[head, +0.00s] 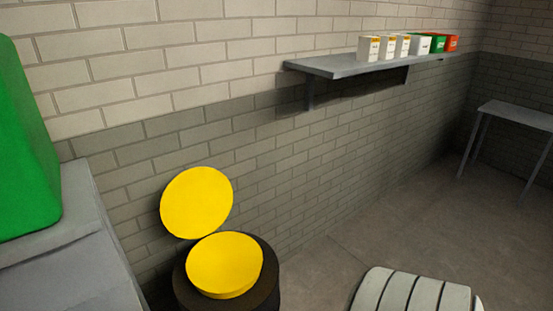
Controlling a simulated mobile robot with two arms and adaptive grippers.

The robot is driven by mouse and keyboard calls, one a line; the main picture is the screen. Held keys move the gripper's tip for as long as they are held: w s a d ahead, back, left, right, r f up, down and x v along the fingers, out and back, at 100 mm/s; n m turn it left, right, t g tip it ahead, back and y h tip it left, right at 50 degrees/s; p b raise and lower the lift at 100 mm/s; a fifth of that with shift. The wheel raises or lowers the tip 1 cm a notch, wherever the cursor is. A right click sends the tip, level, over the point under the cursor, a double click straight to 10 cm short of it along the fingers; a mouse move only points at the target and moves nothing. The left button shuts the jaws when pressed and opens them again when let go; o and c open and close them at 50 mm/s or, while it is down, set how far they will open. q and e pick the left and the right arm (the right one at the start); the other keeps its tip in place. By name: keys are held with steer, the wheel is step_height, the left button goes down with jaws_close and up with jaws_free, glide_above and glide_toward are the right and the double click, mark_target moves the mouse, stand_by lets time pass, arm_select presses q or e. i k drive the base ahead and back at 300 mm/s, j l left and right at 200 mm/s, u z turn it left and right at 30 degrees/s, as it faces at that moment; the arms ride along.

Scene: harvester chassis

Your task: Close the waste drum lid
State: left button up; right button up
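The waste drum (270,295) is a dark round body at the lower left of the head view, close to the brick wall. A round yellow face (224,262) fills the middle of its top, inside the dark rim. The yellow round lid (197,203) stands open, raised steeply at the back of the drum on the wall side. The lower part of the drum is cut off by the picture's bottom edge. Neither of my grippers shows in the head view, and nothing touches the lid from the front.
A grey surface (75,262) with a green object (25,150) stands left of the drum. A wall shelf (345,66) holds several small boxes (402,46). A grey table (517,115) stands far right. A pale ribbed shape at the bottom is unclear. Floor between is clear.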

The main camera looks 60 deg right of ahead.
mark_target(198, 200)
steer(key=z, duration=1.35)
steer(key=i+l, duration=0.1)
